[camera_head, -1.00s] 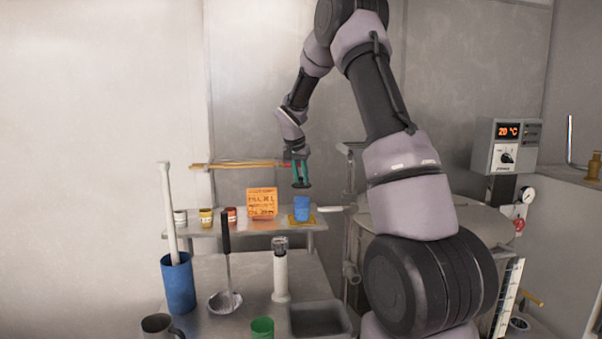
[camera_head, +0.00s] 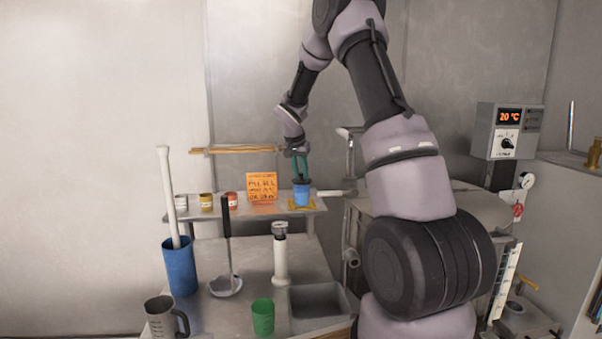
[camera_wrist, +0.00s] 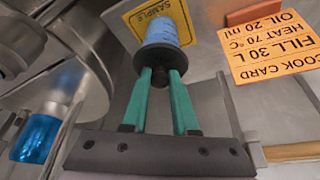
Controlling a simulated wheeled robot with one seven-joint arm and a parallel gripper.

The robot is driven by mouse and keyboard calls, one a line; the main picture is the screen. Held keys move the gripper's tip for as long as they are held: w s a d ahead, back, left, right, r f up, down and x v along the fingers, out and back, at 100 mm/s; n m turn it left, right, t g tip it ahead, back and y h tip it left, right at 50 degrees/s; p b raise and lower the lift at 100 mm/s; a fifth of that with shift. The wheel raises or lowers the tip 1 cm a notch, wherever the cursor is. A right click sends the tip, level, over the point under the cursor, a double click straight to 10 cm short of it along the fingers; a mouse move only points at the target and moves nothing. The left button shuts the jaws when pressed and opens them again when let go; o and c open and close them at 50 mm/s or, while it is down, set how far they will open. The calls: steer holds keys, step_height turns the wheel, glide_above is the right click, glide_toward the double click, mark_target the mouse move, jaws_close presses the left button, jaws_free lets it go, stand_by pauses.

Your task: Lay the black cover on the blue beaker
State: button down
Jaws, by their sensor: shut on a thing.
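The blue beaker (camera_head: 301,196) stands on a yellow mat (camera_head: 291,208) at the right end of the raised shelf. The black cover (camera_head: 301,182) is at the top of the beaker, touching or very close to its rim. My gripper (camera_head: 301,177), with green fingers, points down and is shut on the cover. In the wrist view my fingertips (camera_wrist: 161,75) hold the knob of the black cover (camera_wrist: 158,62). The blue beaker (camera_wrist: 161,32) shows directly behind it, its rim hidden by the cover. I cannot tell whether the cover rests fully on the rim.
An orange cook card (camera_head: 262,187) stands left of the beaker, with several small jars (camera_head: 206,202) further left. A wooden rail (camera_head: 240,150) runs above the shelf. Below are a ladle (camera_head: 228,250), a white cylinder (camera_head: 281,255), a green cup (camera_head: 263,316) and a tall blue container (camera_head: 180,266).

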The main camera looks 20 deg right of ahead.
steer(key=shift+f, duration=0.3)
steer(key=c, duration=0.6)
jaws_free()
steer(key=v, duration=1.1)
steer(key=shift+f, duration=0.1)
